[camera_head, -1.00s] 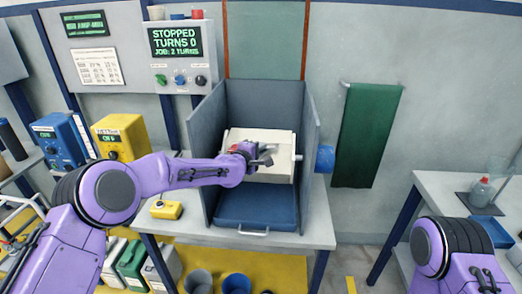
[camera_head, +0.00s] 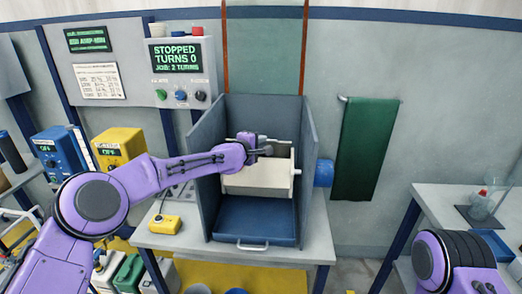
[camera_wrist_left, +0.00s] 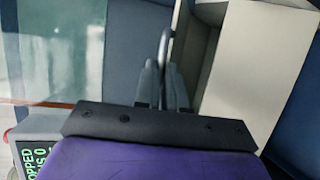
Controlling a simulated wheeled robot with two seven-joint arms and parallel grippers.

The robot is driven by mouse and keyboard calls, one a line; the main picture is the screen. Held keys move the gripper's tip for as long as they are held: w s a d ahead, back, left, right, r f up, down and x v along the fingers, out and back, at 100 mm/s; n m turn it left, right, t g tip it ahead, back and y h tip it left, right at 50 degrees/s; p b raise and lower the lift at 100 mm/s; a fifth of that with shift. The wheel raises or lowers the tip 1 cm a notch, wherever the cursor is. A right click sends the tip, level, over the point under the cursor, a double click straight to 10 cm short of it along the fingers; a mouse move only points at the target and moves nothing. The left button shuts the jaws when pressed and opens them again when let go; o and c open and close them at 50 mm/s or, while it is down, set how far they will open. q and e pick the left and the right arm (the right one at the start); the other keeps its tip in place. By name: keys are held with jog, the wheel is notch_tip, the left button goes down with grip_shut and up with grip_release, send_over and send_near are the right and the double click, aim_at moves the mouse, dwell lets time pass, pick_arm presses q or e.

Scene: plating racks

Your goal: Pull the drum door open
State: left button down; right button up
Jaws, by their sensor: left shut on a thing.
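The cream drum (camera_head: 256,182) sits inside the blue-grey open-front housing (camera_head: 206,150) on the bench. My left gripper (camera_head: 264,147) is at the drum's upper back edge. In the left wrist view its fingers (camera_wrist_left: 162,88) are closed on a thin grey bar, the door handle (camera_wrist_left: 164,48). A cream panel (camera_wrist_left: 262,65) of the drum fills the right there, with a dark grey gap beside it. The arm and gripper cover part of the drum top, so I cannot tell how far the door stands open. My right gripper is out of view.
A blue tray (camera_head: 256,220) lies below the drum. The housing's side walls stand close on both sides. A control panel (camera_head: 178,58) reads STOPPED, TURNS 0. A yellow pendant (camera_head: 164,224) lies on the bench to the left. A green cloth (camera_head: 367,148) hangs at right.

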pick_arm(q)
jog(key=shift+w+r, duration=0.45)
jog(key=shift+r, duration=0.25)
jog(key=c, duration=1.5)
grip_release()
jog(key=shift+s+a, duration=0.1)
jog(key=shift+s, duration=0.05)
jog(key=b+v, duration=0.3)
jog(key=v, duration=0.7)
jog(key=shift+s+r+b, duration=0.1)
jog(key=shift+s+b, duration=0.05)
jog(key=shift+b, duration=0.15)
jog(key=shift+c, duration=0.2)
